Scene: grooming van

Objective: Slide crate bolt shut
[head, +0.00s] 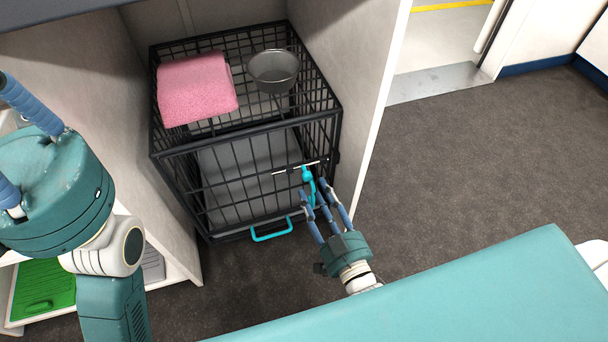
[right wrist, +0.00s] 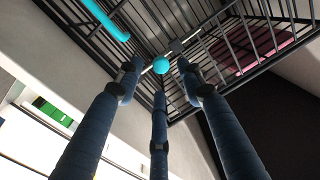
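A black wire crate (head: 250,185) stands in a white-walled niche, its barred front door closed as far as I can tell. A thin silver bolt rod (head: 287,170) runs across the front bars towards the right post, with a teal knob (head: 307,174) on it. I cannot tell how far the rod reaches past the door edge. My right gripper (head: 322,192) is in front of the knob, fingers apart. In the right wrist view the knob (right wrist: 161,65) shows between the fingertips, with no clear contact. My left gripper (head: 20,140) is at the left edge, its fingertips cut off.
A teal handle (head: 271,232) sticks out low on the crate front. A pink towel (head: 196,90) and a metal bowl (head: 273,70) rest on the crate top. A teal padded table (head: 450,290) fills the lower right. Grey floor (head: 470,150) is clear on the right.

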